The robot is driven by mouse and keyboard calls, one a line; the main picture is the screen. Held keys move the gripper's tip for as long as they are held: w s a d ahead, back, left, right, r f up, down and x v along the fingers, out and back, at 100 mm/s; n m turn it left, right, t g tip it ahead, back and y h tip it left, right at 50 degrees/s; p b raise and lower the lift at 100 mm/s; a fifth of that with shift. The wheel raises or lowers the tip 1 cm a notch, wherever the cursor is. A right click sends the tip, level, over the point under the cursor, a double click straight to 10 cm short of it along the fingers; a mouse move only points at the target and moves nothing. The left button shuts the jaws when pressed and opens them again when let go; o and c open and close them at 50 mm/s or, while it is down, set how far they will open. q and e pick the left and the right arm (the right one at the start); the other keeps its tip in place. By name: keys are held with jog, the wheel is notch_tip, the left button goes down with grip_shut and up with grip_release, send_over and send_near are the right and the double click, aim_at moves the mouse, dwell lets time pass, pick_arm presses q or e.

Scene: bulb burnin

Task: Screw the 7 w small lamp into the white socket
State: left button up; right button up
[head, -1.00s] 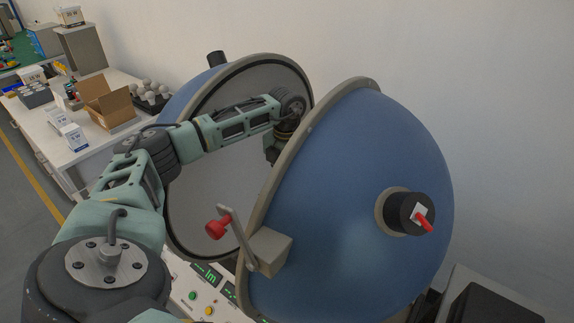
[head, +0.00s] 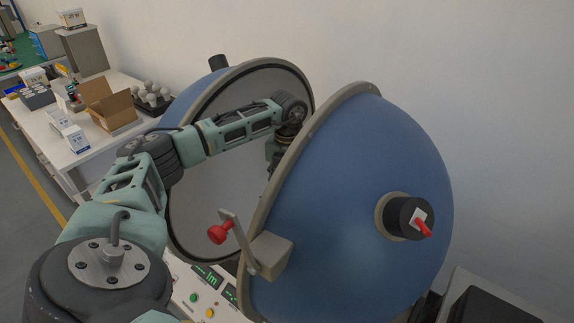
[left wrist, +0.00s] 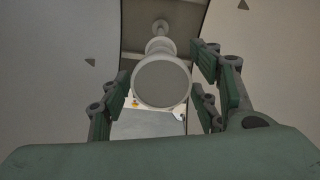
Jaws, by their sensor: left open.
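In the left wrist view, a pale round-faced piece (left wrist: 162,84), which looks like the lamp, faces the camera between my fingers. Behind it are a pale neck and a thin stem (left wrist: 160,27); I cannot tell the white socket apart or whether the lamp is seated. My left gripper (left wrist: 164,76) is open, with green-padded fingers on both sides of the round piece and gaps showing. In the head view, my left arm reaches between the two sphere halves, and its gripper is mostly hidden by the near half's rim. My right gripper is in neither view.
A control panel (head: 208,292) sits below. The back-left table (head: 62,150) holds an open cardboard box (head: 112,112), white cartons and several bulbs (head: 150,94).

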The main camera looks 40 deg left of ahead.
pick_arm(q)
jog(key=n+p, duration=0.1)
jog(key=n, duration=0.3)
jog(key=shift+d+r, duration=0.1)
jog(key=n+p, duration=0.1)
jog(key=n, duration=0.3)
jog(key=shift+w+n, duration=0.1)
jog(key=shift+n, duration=0.2)
jog(key=n+p, duration=0.1)
jog(key=n, duration=0.2)
jog(key=n+p, duration=0.1)
jog(key=n, duration=0.2)
jog(key=shift+w+d+n+p, duration=0.1)
jog(key=shift+d+n+p, duration=0.1)
jog(key=shift+n+p, duration=0.2)
jog(key=shift+n, duration=0.8)
jog(key=shift+w+n, duration=0.1)
jog(key=shift+n, duration=1.1)
jog(key=shift+c, duration=0.2)
